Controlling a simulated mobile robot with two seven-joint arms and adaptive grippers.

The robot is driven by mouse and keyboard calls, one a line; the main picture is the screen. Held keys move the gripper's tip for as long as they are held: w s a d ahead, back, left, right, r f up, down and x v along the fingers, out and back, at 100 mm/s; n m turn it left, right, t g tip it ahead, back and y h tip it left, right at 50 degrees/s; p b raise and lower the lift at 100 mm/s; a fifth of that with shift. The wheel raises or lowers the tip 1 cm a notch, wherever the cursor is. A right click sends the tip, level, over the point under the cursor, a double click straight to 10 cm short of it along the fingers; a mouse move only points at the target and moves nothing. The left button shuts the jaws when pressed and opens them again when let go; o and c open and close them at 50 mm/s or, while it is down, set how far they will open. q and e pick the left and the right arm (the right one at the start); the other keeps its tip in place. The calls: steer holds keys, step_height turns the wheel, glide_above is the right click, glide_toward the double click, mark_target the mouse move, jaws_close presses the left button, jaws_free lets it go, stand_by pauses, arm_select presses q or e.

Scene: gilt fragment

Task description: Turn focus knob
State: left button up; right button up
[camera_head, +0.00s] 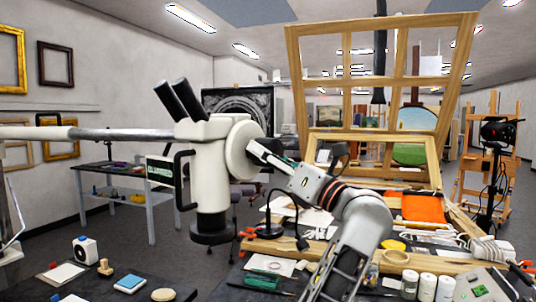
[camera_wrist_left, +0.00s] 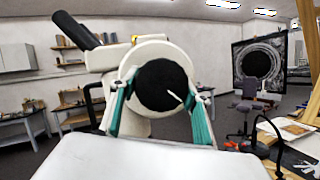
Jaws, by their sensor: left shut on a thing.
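A white microscope (camera_head: 211,185) with two black eyepieces hangs on a horizontal boom at the left of the head view. Its round focus knob (camera_head: 238,150) is on the side facing my left arm. My left gripper (camera_head: 266,150) reaches this knob from the right. In the left wrist view the knob (camera_wrist_left: 136,63) has a white rim and a dark face. The teal-padded fingers of my left gripper (camera_wrist_left: 160,95) stand on either side of it, shut on the knob. The exact contact points are hard to see. My right gripper is not in view.
A wooden frame (camera_head: 290,70) stands behind the workbench. A black lamp (camera_head: 291,210), white jars (camera_head: 427,287) and an orange cloth (camera_head: 422,207) are on the bench below my arm. A dark table (camera_head: 190,292) with small items is at the lower left.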

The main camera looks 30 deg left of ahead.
arm_select(q)
steer(key=o, duration=1.1)
steer(key=v, duration=0.7)
steer(key=shift+d, duration=0.25)
steer(key=shift+f, duration=0.1)
stand_by(0.4)
